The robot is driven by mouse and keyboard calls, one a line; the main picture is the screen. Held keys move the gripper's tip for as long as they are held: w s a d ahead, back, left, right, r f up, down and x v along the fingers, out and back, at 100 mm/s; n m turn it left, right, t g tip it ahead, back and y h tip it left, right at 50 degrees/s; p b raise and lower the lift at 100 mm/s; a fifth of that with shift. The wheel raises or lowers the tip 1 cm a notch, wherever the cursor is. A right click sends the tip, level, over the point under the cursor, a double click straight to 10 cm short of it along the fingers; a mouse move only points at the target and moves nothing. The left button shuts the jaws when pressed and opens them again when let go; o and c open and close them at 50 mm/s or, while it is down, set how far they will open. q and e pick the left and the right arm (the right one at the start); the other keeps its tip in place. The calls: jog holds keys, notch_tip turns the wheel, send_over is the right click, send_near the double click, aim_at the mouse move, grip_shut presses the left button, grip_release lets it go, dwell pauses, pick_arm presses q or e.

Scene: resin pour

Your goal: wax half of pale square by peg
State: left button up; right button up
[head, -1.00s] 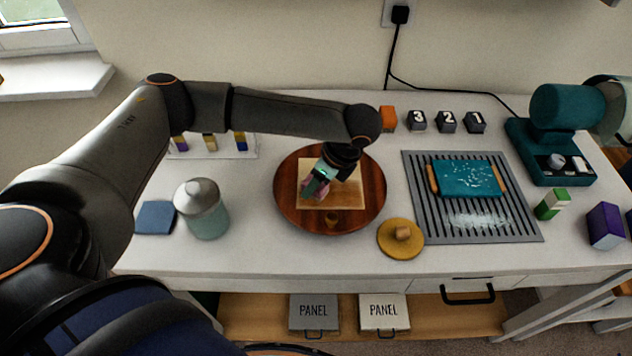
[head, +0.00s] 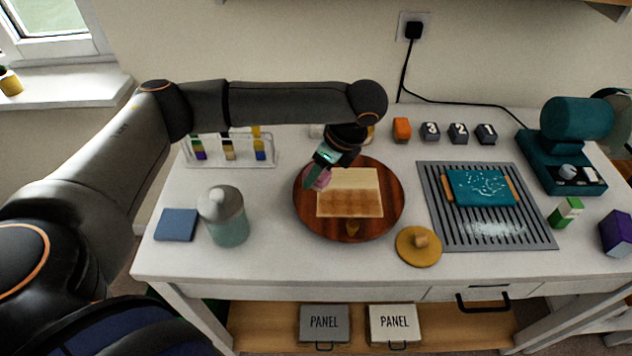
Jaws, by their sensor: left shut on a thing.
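The pale square (head: 348,180) lies on a round dark-wood turntable (head: 388,215). Its near half is browner and streaked, and its far half is plain and pale. A small brown peg (head: 353,228) stands on the turntable just in front of the square's near edge, beside the darker half. I cannot tell whether the pad touches anything. My right gripper is out of view.
A yellow disc with a knob (head: 418,252) sits right of the turntable. A lidded jar (head: 228,228) and a blue square (head: 176,225) stand left. A grooved grey tray (head: 450,228) with a teal block is at right. Numbered blocks (head: 459,134) and a vial rack (head: 268,164) are behind.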

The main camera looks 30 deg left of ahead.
pick_arm(q)
jog(key=shift+r, duration=1.15)
jog(key=shift+d, duration=0.1)
